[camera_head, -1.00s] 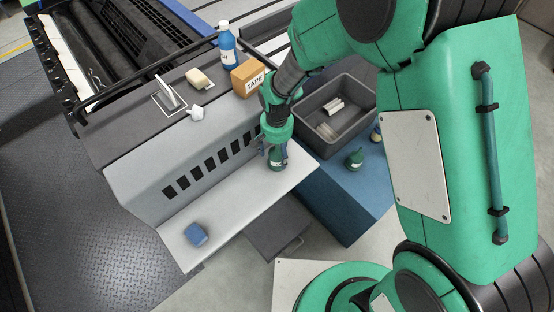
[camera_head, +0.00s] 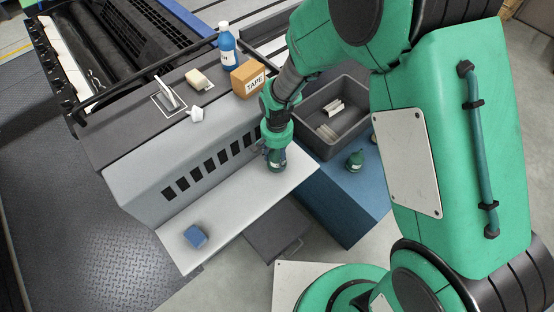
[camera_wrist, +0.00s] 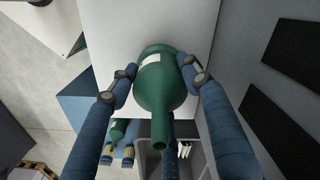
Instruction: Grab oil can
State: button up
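A green oil can (camera_head: 277,166) with a pale label stands on the white ledge of the machine. In the wrist view the green oil can (camera_wrist: 160,85) lies between my fingers, its narrow spout pointing to the bottom of the picture. My gripper (camera_head: 273,152) is low over the ledge, around the can. In the wrist view the bent blue fingers of my gripper (camera_wrist: 158,72) come up against both sides of the can and look shut on it. Part of the can is hidden by the fingers in the head view.
A second green can (camera_head: 355,160) stands on the blue cabinet (camera_head: 340,205), beside a grey bin (camera_head: 312,140). A blue object (camera_head: 195,236) lies on the ledge's front left. A tape box (camera_head: 248,79) and blue bottle (camera_head: 227,45) stand on the machine top.

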aim_at(277, 151)
jog(key=c, duration=0.5)
jog(key=shift+r, duration=0.1)
jog(key=shift+r, duration=0.45)
notch_tip(277, 151, up, 3)
jog(key=shift+s+f+p, duration=0.1)
jog(key=shift+p, duration=0.65)
jog(key=s+d, duration=0.2)
jog(key=s, duration=0.2)
jog(key=s+d+p, duration=0.1)
jog(key=s+d, duration=0.1)
jog(key=s, duration=0.3)
jog(key=s+d+r+p, duration=0.1)
jog(key=s+d, duration=0.1)
jog(key=s, duration=0.3)
jog(key=shift+s+d+r, duration=0.1)
jog(key=shift+d, duration=0.3)
